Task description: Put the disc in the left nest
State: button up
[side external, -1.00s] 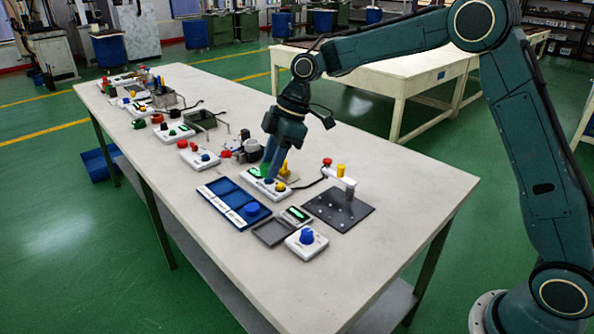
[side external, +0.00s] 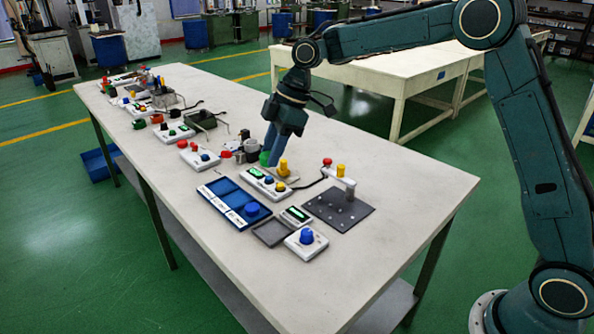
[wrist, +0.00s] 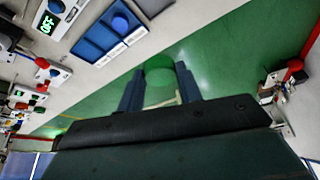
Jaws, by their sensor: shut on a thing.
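The green disc (side external: 264,159) also shows beside the fingertips in the side view, partly hidden. The tray (wrist: 90,48) is at the upper left in the wrist view.
A white control box (side external: 262,184) with a green display stands behind the tray, near a yellow cylinder (side external: 283,168). A dark perforated plate (side external: 348,213) with a post is at the right. A white box with a blue knob (side external: 306,236) stands at the front. Bare tabletop lies farther right.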

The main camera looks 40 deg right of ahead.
send_over(318, 206)
jog(key=d, duration=0.2)
notch_tip(318, 206, down, 11)
jog(key=shift+s+a+r, duration=0.1)
jog(key=shift+s+a, duration=0.15)
jog(key=shift+s, duration=0.05)
jog(key=shift+f, duration=0.2)
jog(key=shift+f, duration=4)
jog(key=shift+f, duration=0.35)
jog(key=o, duration=1)
jog(key=shift+r, duration=0.1)
